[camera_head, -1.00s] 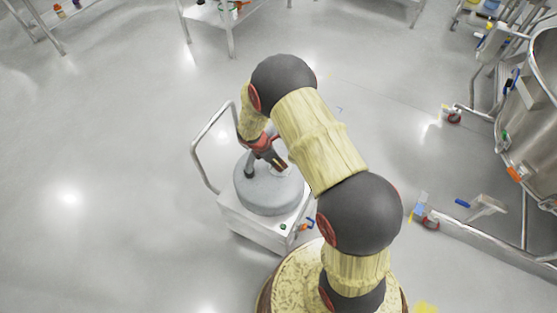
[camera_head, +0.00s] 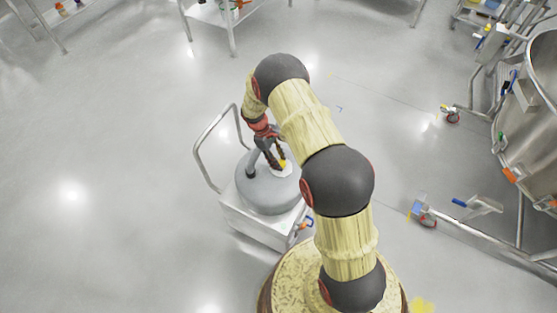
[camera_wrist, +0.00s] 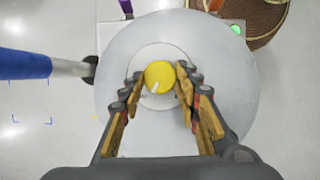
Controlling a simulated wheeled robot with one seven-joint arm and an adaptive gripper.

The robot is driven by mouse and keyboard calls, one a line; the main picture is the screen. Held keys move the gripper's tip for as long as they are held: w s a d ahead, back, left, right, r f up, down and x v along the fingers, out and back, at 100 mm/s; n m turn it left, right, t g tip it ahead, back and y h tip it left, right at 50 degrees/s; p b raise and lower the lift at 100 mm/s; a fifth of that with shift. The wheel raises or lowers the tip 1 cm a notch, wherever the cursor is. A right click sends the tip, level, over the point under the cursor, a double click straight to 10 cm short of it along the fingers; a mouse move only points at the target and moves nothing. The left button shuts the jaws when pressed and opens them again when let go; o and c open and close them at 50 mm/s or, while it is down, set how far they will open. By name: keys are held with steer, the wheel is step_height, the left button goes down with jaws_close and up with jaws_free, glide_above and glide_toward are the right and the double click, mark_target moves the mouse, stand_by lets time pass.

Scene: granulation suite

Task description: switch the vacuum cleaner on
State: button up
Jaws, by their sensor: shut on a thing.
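The vacuum cleaner (camera_head: 262,192) is a round grey drum on a white wheeled base with a bent metal push handle (camera_head: 203,135). In the wrist view its round lid (camera_wrist: 225,110) fills the middle. A yellow knob (camera_wrist: 159,75) with a white pointer mark sits on a pale disc at the lid's centre. The mark points down and slightly left in the wrist view. My gripper (camera_wrist: 160,76) is shut on the knob, one finger at each side; it also shows above the lid in the head view (camera_head: 278,168).
A blue-gripped bar (camera_wrist: 28,64) meets the lid's left edge in the wrist view. A large steel vessel (camera_head: 530,125) on a wheeled frame stands at the right. A metal table (camera_head: 215,15) stands at the back. The floor (camera_head: 90,230) left of the cleaner is clear.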

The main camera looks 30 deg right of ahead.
steer(key=m+y, duration=0.1)
steer(key=m, duration=0.2)
steer(key=shift+d+m+g, duration=0.1)
steer(key=shift+m+g, duration=0.2)
steer(key=shift+w+y, duration=0.1)
steer(key=shift+y, duration=0.2)
steer(key=o, duration=1.1)
steer(key=shift+o, duration=0.3)
steer(key=v, duration=1.2)
steer(key=shift+w+m, duration=0.1)
steer(key=shift+m, duration=0.2)
